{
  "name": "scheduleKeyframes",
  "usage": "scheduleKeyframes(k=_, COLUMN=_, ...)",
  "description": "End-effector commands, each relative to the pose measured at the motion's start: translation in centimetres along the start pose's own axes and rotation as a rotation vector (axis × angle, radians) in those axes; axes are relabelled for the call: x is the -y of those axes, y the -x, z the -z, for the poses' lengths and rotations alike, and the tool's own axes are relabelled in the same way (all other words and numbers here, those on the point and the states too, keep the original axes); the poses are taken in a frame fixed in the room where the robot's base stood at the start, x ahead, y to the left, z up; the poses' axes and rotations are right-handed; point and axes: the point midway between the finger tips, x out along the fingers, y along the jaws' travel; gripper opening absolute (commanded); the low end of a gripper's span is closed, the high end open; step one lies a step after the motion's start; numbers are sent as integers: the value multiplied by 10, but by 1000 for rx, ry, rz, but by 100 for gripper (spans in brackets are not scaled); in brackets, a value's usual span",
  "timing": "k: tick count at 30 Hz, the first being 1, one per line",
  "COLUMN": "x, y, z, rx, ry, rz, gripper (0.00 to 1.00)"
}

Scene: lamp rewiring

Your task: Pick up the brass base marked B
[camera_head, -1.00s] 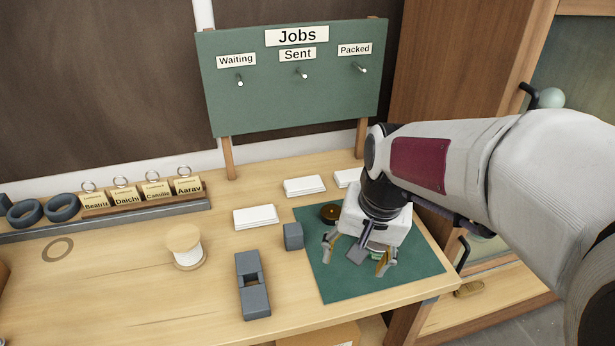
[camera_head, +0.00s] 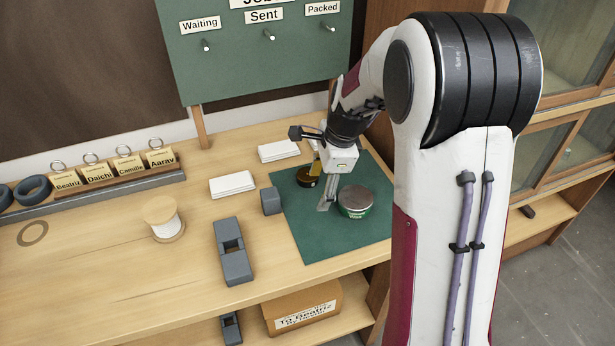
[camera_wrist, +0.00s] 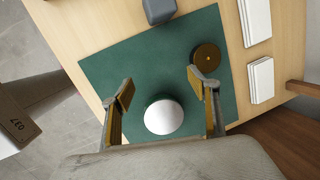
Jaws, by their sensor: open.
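A round dark piece with a brass-coloured rim (camera_head: 307,177) lies on the green mat (camera_head: 318,236), towards its back left. It is probably the brass base; I cannot read any mark on it. It also shows in the wrist view as a brown-gold disc (camera_wrist: 207,57), just beyond the right finger. My gripper (camera_head: 319,191) is low over the mat, open and empty, between this piece and a tin. In the wrist view, the two fingers of my gripper (camera_wrist: 160,87) stand wide apart. A finger partly covers the round piece in the head view.
A green-labelled tin (camera_head: 356,202) stands close to my gripper; a pale round top (camera_wrist: 163,117) shows between the fingers. A grey block (camera_head: 271,201) sits at the mat's left edge. White card stacks (camera_head: 233,185) and a thread spool (camera_head: 164,219) are further left.

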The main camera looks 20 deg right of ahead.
Motion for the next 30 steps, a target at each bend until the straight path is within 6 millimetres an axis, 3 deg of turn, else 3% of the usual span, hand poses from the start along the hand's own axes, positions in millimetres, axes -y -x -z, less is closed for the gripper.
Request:
scheduleKeyframes(k=9, x=40, y=-15, z=3, rx=29, ry=-396, rz=53, gripper=60)
scheduleKeyframes(k=18, x=73, y=-4, z=0, rx=77, ry=-749, rz=123, gripper=60)
scheduleKeyframes(k=24, x=79, y=-2, z=0, rx=100, ry=-940, rz=136, gripper=60)
scheduleKeyframes(k=30, x=80, y=-2, z=0, rx=107, ry=-1026, rz=136, gripper=60)
